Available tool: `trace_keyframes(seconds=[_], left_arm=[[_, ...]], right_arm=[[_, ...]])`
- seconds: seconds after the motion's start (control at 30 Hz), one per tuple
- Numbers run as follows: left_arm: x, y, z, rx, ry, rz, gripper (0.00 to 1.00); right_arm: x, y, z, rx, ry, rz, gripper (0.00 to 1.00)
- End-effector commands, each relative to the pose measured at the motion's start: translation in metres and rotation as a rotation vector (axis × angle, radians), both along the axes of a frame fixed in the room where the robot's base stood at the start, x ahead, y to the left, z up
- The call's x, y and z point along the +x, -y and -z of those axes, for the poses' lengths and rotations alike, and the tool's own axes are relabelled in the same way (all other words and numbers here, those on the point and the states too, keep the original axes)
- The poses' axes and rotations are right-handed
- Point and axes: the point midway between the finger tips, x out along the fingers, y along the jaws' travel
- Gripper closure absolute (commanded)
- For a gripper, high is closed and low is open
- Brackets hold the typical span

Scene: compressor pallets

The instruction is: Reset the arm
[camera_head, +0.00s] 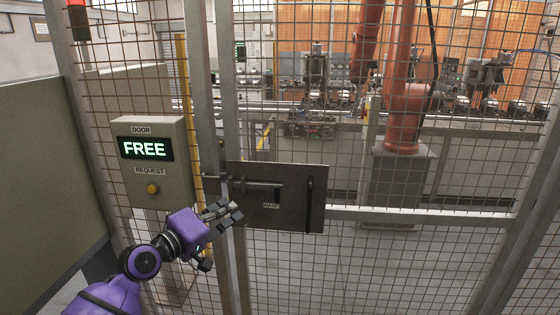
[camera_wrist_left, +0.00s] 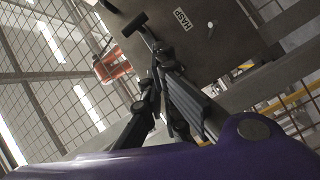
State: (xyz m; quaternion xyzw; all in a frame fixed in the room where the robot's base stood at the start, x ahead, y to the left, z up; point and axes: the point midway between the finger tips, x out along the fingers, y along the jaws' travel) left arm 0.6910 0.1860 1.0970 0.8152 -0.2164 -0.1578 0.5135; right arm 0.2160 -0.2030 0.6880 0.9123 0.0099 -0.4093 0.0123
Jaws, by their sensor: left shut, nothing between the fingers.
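My left gripper (camera_head: 230,212), on a purple arm from the lower left, is shut and empty. It is in front of the fence post, just left of and below the dark latch plate (camera_head: 295,210) marked HASP. The plate carries a sliding bolt (camera_head: 262,186) and a black vertical handle (camera_head: 309,203). In the left wrist view the gripper fingers (camera_wrist_left: 160,72) are together, with the plate (camera_wrist_left: 205,40) and a short T-shaped bar (camera_wrist_left: 138,26) beyond them. I cannot tell whether the fingertips touch anything. My right gripper is not in view.
A door box (camera_head: 180,150) left of the post has a lit FREE display (camera_head: 145,149) and a yellow request button (camera_head: 152,188). Mesh fencing (camera_head: 420,255) spans the front. Behind it are an orange robot arm (camera_head: 404,110) and a conveyor line. A green-grey panel (camera_head: 45,190) stands at far left.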

Motion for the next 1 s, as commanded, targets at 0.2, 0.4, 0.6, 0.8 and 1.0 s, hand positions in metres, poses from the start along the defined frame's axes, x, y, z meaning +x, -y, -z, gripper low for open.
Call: trace_keyframes(seconds=[0.2, 0.4, 0.6, 0.8, 1.0], left_arm=[[-0.050, -0.005, 0.114, 0.481, 0.071, -0.087, 1.00], [-0.144, -0.012, 0.225, 0.866, 0.041, -0.092, 1.00], [-0.269, -0.014, 0.312, 1.151, -0.059, -0.037, 1.00], [-0.391, -0.010, 0.364, 1.228, -0.230, 0.018, 1.00], [-0.455, -0.009, 0.386, 1.198, -0.349, 0.039, 1.00]], right_arm=[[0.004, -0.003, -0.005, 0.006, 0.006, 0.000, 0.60], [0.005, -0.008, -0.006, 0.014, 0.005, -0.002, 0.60], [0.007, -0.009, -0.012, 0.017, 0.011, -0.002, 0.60], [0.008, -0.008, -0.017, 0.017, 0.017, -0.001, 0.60], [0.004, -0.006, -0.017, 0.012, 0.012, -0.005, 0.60]])
